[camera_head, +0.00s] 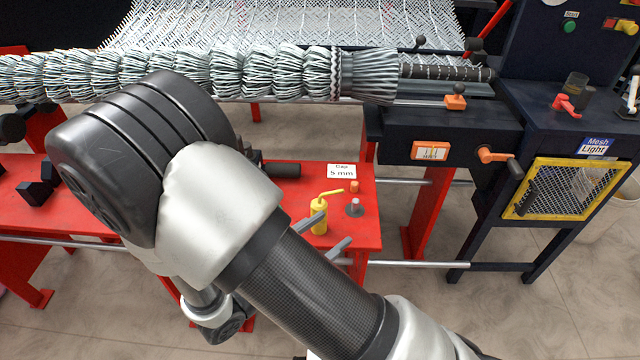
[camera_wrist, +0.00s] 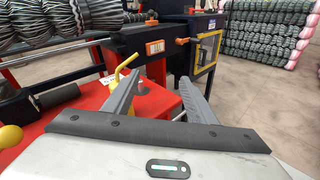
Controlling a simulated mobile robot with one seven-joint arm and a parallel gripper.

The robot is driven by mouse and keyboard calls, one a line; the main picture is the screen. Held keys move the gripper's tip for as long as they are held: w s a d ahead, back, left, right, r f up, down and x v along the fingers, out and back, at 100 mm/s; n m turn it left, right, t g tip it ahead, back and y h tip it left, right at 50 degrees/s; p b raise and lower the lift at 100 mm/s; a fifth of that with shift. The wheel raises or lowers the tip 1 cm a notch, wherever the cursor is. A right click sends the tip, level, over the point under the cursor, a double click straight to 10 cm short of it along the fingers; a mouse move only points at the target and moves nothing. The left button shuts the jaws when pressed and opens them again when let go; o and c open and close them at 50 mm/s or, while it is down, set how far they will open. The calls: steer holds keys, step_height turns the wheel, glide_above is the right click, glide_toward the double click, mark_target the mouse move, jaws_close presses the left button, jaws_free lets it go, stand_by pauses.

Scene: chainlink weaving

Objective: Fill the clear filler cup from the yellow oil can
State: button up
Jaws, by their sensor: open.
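The yellow oil can (camera_head: 320,209) stands upright on the red bench (camera_head: 365,240), its thin spout pointing right. In the wrist view its yellow spout (camera_wrist: 128,60) rises behind the left finger, which hides much of the body. My gripper (camera_head: 336,228) is open and empty. In the head view one finger overlaps the can's lower front and the other is lower right; I cannot tell whether the finger touches it. A smoky see-through cup (camera_head: 575,85), which looks like the filler cup, stands on the dark machine's top at right. Its contents cannot be made out.
A small grey part (camera_head: 355,208) and an orange piece (camera_head: 354,186) stand close right of the can. A wire mesh roll (camera_head: 250,75) spans the back.

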mark_target(319, 204)
steer(key=a+f+n+t+y, duration=0.4)
steer(key=a+f+n, duration=0.2)
steer(key=a, duration=0.1)
steer(key=b+x, duration=0.1)
steer(key=x, duration=0.9)
steer(key=shift+w+d+r+b, duration=0.15)
steer(key=shift+d+r+b, duration=0.1)
steer(key=shift+b, duration=0.15)
steer(key=shift+r+b+x, duration=0.1)
steer(key=shift+b+x, duration=0.2)
steer(key=shift+x, duration=1.25)
steer(key=shift+r+b+x, duration=0.15)
steer(key=shift+b+x, duration=0.1)
steer(key=shift+x, duration=1.25)
steer(key=shift+c, duration=0.6)
steer(key=c, duration=1.1)
steer(key=shift+c, duration=0.2)
